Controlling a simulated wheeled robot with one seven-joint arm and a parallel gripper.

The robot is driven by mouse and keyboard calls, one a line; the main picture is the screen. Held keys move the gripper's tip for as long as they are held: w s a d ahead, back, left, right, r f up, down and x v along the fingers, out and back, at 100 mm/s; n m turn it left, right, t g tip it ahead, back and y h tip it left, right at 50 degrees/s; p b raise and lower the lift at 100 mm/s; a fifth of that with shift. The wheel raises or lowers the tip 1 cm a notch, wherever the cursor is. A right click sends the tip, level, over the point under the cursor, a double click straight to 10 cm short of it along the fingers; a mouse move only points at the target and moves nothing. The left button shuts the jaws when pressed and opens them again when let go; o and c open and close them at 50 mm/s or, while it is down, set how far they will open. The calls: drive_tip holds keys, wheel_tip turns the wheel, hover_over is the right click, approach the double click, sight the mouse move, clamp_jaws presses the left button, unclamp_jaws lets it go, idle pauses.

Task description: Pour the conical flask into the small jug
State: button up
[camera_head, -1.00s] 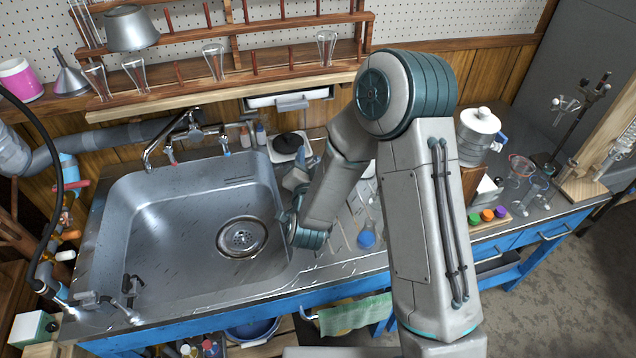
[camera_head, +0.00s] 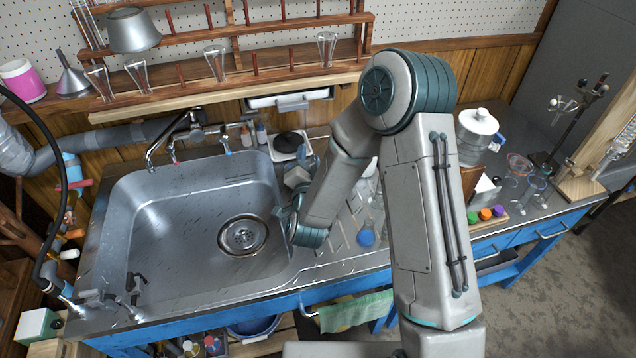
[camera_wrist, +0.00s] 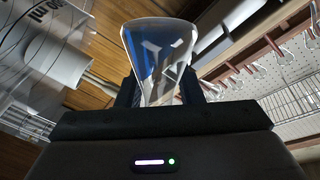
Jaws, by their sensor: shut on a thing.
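My gripper (camera_wrist: 160,92) is shut on the conical flask (camera_wrist: 158,50), a clear glass vessel whose wide end shows at the top of the wrist view. Bluish and pale patches show through its glass; I cannot tell liquid from reflection. In the head view my gripper (camera_head: 298,178) is over the right rim of the sink, partly hidden by my arm, and I cannot make out the flask there.
A glass vessel with blue liquid (camera_head: 366,238) stands on the counter right of the sink (camera_head: 190,205). A wooden rack (camera_head: 235,80) with glasses runs along the back wall. A white-lidded container (camera_head: 478,138) and lab glassware stand on the right.

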drive_tip(key=shift+r+m+p, duration=0.25)
drive_tip(key=shift+m+p, duration=0.65)
drive_tip(key=shift+r+m+p, duration=0.25)
drive_tip(key=shift+m+p, duration=0.65)
idle(0.5)
drive_tip(key=shift+f+b, duration=0.2)
drive_tip(key=shift+b, duration=0.25)
drive_tip(key=shift+f+m+b, duration=0.4)
drive_tip(key=shift+m+b, duration=0.5)
drive_tip(key=shift+b, duration=0.2)
drive_tip(key=shift+r+m+b, duration=0.25)
drive_tip(key=shift+m+b, duration=0.55)
idle(0.8)
drive_tip(key=shift+d+f+m+b, duration=0.2)
drive_tip(key=shift+f+m+b, duration=0.35)
drive_tip(key=shift+m+b, duration=0.75)
idle(1.3)
